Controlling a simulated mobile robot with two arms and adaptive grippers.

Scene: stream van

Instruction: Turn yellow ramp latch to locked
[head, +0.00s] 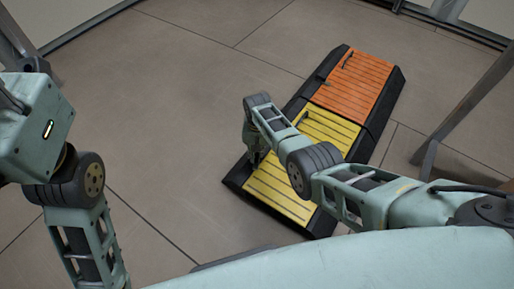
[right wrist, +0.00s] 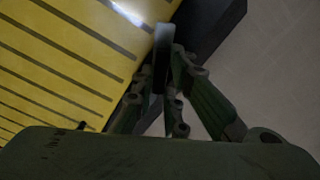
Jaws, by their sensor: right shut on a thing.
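The yellow ramp (head: 272,190), with dark grooves and a black border, lies on the floor at the centre of the head view. It also shows at the left of the right wrist view (right wrist: 60,65). My right gripper (head: 255,158) is at the ramp's left edge. In the right wrist view my right gripper (right wrist: 160,90) is shut on a dark upright piece, the yellow ramp's latch (right wrist: 164,45), beside the yellow surface. In the head view my arm and gripper hide the latch, and its turned position cannot be told. The left arm shows at the left, but its gripper is out of view.
An orange ramp (head: 352,88) joins the yellow one's far end, with a small dark latch (head: 324,76) at its left edge. Grey floor (head: 185,85) is clear to the left. A dark metal leg (head: 470,105) stands at the right.

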